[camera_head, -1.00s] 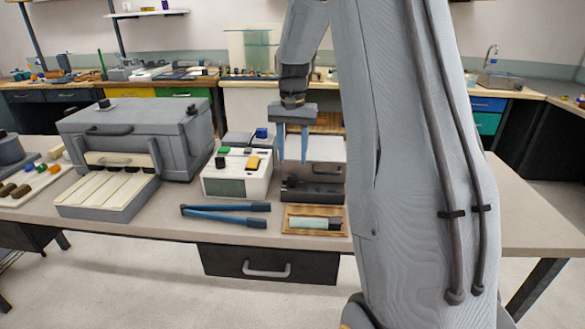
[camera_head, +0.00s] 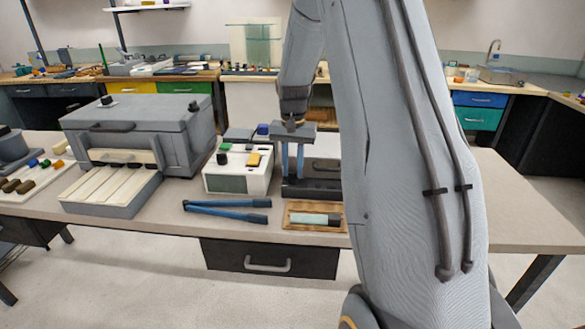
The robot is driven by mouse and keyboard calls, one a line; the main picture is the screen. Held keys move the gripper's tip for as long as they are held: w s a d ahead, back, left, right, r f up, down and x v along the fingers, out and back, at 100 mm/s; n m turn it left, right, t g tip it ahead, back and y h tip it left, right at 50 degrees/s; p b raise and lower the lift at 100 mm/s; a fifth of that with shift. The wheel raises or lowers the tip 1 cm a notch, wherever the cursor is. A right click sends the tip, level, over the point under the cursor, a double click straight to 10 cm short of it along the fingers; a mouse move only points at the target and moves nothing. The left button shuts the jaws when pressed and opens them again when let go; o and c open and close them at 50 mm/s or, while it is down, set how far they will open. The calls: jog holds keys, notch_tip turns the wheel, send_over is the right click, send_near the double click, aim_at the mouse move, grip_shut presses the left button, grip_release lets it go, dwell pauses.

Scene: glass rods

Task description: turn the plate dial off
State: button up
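My gripper (camera_head: 292,177) points down with two blue fingers, a narrow gap between them and nothing visible in it. It is in front of a low dark device (camera_head: 310,189) with a grey top, partly hidden by the fingers and my arm. Whether the fingers touch it, I cannot tell. A white box (camera_head: 237,180) stands just left, with a black knob (camera_head: 222,159), a green button (camera_head: 224,148) and a yellow block (camera_head: 253,159) on top. Which of these is the plate dial is unclear; no dial marking is readable.
Blue-handled tongs (camera_head: 226,208) lie in front of the white box. A wooden tray (camera_head: 300,227) holds a pale green cylinder (camera_head: 312,219). A large grey furnace-like box (camera_head: 140,130) and a slatted rack (camera_head: 112,188) stand left. The bench (camera_head: 490,210) is clear at the right.

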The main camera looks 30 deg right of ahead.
aim_at(292, 173)
jog(key=shift+n, duration=0.8)
jog(key=shift+c, duration=0.3)
jog(key=o, duration=1.1)
jog(key=shift+c, duration=0.2)
jog(key=shift+r, duration=0.1)
jog(key=shift+r+b, duration=0.75)
jog(key=shift+r, duration=3.05)
jog(key=s+a+f+n, duration=0.3)
jog(key=s+a, duration=0.6)
jog(key=s, duration=0.3)
jog(key=s+a+f+n+t, duration=0.1)
jog(key=s+a+f+n, duration=0.2)
jog(key=s+a, duration=0.6)
jog(key=s+f, duration=0.1)
jog(key=s, duration=0.2)
jog(key=shift+a+f+n, duration=0.25)
jog(key=shift+n, duration=0.05)
